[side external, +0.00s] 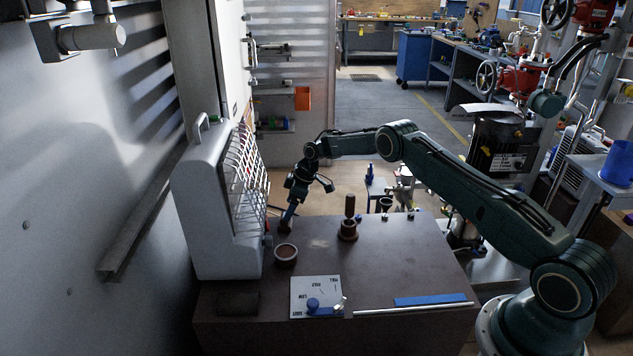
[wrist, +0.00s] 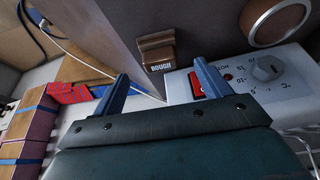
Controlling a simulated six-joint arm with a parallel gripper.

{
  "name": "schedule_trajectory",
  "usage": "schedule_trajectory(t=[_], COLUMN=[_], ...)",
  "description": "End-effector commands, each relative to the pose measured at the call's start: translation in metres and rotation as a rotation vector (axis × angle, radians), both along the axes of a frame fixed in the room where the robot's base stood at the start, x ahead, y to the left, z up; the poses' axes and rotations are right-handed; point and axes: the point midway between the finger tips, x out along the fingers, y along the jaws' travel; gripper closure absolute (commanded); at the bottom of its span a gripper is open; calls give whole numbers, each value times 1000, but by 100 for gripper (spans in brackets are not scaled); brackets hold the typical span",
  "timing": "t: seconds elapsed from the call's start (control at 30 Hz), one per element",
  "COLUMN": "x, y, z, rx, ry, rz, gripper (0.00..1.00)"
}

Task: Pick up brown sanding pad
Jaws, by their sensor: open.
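The brown sanding pad (wrist: 157,52) is a small block marked "ROUGH" in the wrist view. It lies near the edge of the brown bench top, ahead of my gripper and roughly between its fingers. In the side view a small dark brown shape (side external: 284,227) at the fingertips appears to be the same pad, partly hidden. My gripper (wrist: 161,72) has two blue fingers, spread apart with nothing between them. In the side view my gripper (side external: 288,216) points down close to the pad. I cannot tell whether it touches it.
A white heater (side external: 205,200) with a wire grille stands close left; its dial panel (wrist: 240,80) is beside the right finger. A round brown dish (side external: 286,256) sits near the pad. A brown cylinder in a holder (side external: 348,230) stands right. The bench's middle (side external: 400,255) is clear.

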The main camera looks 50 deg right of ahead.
Motion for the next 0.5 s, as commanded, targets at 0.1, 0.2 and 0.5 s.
schedule_trajectory(t=[0.1,0.2,0.5], x=[1,3,10], y=[1,3,10], z=[-3,-8,-32], rx=[0,0,0], ry=[0,0,1], rz=[0,1,1], gripper=[24,24,24])
